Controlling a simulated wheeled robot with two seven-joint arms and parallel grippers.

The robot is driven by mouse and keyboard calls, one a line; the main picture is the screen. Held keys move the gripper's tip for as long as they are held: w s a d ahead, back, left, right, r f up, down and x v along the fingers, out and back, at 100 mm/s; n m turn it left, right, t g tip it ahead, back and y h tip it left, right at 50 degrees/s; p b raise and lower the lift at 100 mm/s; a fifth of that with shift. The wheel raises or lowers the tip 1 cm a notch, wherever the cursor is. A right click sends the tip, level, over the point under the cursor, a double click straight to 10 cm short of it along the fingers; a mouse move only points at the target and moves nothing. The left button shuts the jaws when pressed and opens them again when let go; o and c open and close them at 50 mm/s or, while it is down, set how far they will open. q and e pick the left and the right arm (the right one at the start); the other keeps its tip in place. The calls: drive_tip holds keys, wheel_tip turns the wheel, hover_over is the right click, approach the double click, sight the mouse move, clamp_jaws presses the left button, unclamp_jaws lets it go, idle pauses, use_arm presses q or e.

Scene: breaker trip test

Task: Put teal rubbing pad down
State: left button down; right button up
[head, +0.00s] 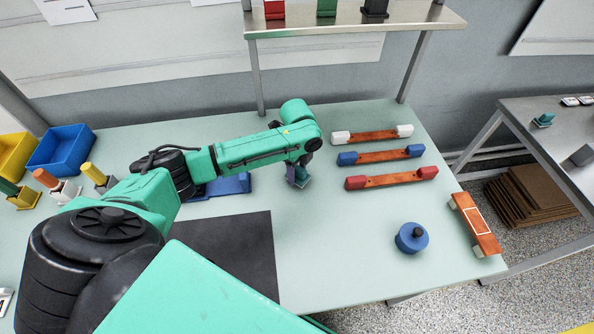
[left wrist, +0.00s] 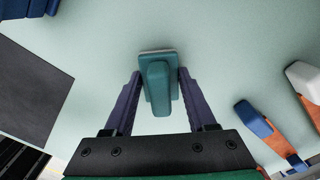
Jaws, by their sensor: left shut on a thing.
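The teal rubbing pad (left wrist: 158,90) is between the two fingers of my left gripper (left wrist: 159,76), which is shut on its raised grip. A pale edge shows along the pad's far side. In the head view the left gripper (head: 299,176) points down over the light green bench (head: 330,255), with a bit of the teal pad (head: 303,182) showing at its tips. The pad is at or just above the bench top; I cannot tell whether it touches. My right gripper is not in view.
Copper bars with white (head: 372,135), blue (head: 380,156) and red ends (head: 391,178) lie right of the gripper. A blue round knobbed item (head: 411,238) and an orange bar (head: 475,225) are nearer. A dark mat (head: 225,245) lies left. Bench between mat and bars is clear.

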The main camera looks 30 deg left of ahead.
sight(297, 167)
use_arm(q)
drive_tip(key=shift+f, duration=0.3)
drive_tip(key=shift+f, duration=0.1)
drive_tip(key=shift+c, duration=1.1)
unclamp_jaws()
wheel_tip(297, 167, up, 12)
drive_tip(key=shift+r+b, duration=0.2)
drive_tip(key=shift+b, duration=0.5)
drive_tip(key=shift+f, duration=0.1)
